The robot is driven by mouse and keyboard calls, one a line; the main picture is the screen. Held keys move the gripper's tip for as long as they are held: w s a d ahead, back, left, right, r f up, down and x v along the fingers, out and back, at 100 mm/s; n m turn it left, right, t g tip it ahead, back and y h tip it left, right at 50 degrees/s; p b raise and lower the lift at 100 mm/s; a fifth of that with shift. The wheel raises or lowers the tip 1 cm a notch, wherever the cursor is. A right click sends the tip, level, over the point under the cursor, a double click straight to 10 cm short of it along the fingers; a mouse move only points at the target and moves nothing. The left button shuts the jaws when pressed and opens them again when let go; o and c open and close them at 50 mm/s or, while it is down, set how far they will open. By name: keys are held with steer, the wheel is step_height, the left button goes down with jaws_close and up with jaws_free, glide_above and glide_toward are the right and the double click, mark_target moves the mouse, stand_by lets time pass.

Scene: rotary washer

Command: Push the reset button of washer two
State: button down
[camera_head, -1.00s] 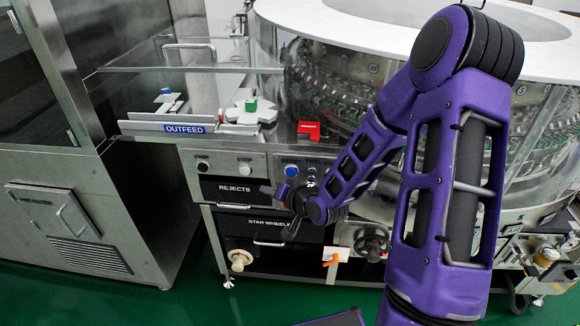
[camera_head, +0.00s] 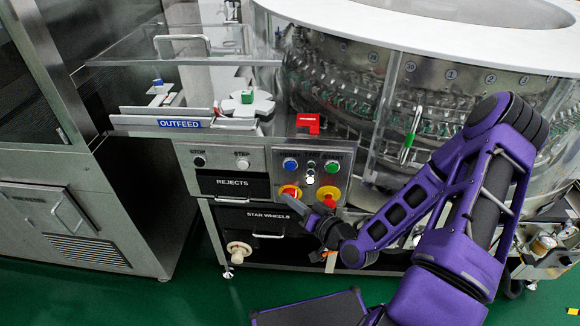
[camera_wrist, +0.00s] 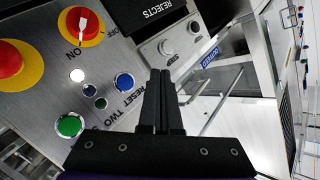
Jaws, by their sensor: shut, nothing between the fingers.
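The reset button is a blue round button (camera_wrist: 124,82) on the grey panel in the wrist view, with "RESET TWO" printed beside it. A blue button (camera_head: 290,164) also shows at the upper left of the right-hand panel in the head view. My gripper (camera_wrist: 161,73) is shut and empty. In the wrist view its fingertips are just right of the blue button, and no contact shows. In the head view my gripper (camera_head: 287,200) is low in front of the panel, by the red-and-yellow control at left.
The panel also has a green button (camera_wrist: 69,126), a red-and-yellow ON/OFF switch (camera_wrist: 83,25), a red stop button (camera_wrist: 10,60) and a small white light (camera_wrist: 77,75). STOP and STEP buttons sit on the panel to the left. A REJECTS drawer (camera_head: 232,183) lies below them.

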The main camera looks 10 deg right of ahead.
steer(key=shift+w, duration=0.1)
glide_toward(285, 167)
steer(key=w+a+f, duration=0.1)
steer(key=w+a, duration=0.2)
steer(key=a, duration=0.1)
steer(key=shift+w+d, duration=0.35)
steer(key=shift+w, duration=0.15)
steer(key=shift+w, duration=0.15)
stand_by(1.6)
steer(key=shift+w+d, duration=0.1)
steer(key=shift+w, duration=0.15)
steer(key=shift+w+d+b, duration=0.15)
steer(key=shift+w+b, duration=0.2)
steer(key=shift+w, duration=0.05)
stand_by(0.6)
steer(key=shift+r, duration=0.1)
steer(key=shift+s+a, duration=0.25)
steer(key=shift+s, duration=0.55)
